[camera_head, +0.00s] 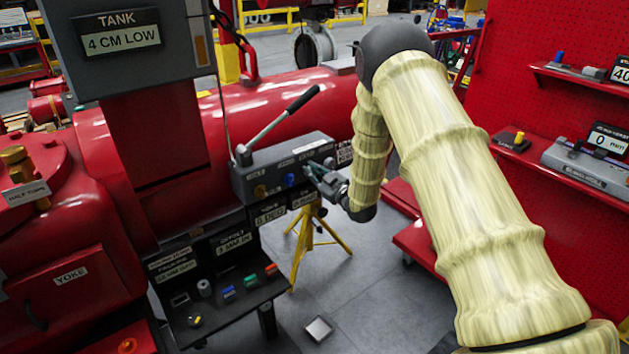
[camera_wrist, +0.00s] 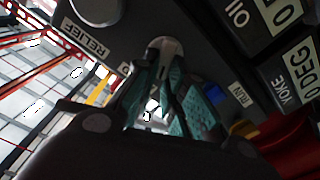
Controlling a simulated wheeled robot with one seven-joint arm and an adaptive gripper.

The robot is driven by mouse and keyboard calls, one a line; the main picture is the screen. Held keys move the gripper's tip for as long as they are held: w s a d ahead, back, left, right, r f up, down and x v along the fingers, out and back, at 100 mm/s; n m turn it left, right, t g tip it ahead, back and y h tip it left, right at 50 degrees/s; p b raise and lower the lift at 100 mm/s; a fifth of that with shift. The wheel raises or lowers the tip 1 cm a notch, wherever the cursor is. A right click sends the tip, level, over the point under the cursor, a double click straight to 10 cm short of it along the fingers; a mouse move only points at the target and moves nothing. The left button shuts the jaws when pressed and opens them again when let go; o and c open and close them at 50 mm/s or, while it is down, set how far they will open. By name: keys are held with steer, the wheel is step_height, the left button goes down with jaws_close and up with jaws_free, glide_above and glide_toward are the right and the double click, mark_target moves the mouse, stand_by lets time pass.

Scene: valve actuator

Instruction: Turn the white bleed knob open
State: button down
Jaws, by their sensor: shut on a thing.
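In the head view my gripper (camera_head: 314,174) is at the right part of the front face of the grey box (camera_head: 270,165), and I cannot make out the knob there behind the fingers.
A blue knob (camera_head: 290,179) and a brass-coloured knob (camera_head: 261,190) are left of my gripper on the same face. A long lever (camera_head: 280,120) rises from the box. A yellow tripod (camera_head: 310,240) stands below. A red pegboard wall (camera_head: 540,100) with shelves is at the right.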

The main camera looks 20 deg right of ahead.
steer(key=shift+s+a+f+n+b, duration=0.15)
steer(key=shift+f+n+b, duration=0.15)
steer(key=shift+n+b, duration=1.8)
steer(key=shift+a+f+n+b, duration=0.15)
steer(key=shift+f+n+b, duration=0.1)
steer(key=shift+n+b, duration=1.85)
steer(key=shift+s+a+f+n+b, duration=0.15)
steer(key=shift+f+n+b, duration=0.15)
steer(key=shift+n+b, duration=1.8)
steer(key=shift+w+m+b, duration=0.1)
steer(key=shift+m+b, duration=0.2)
steer(key=shift+b, duration=0.2)
steer(key=c, duration=1.5)
jaws_free()
steer(key=shift+r, duration=0.1)
steer(key=v, duration=1.2)
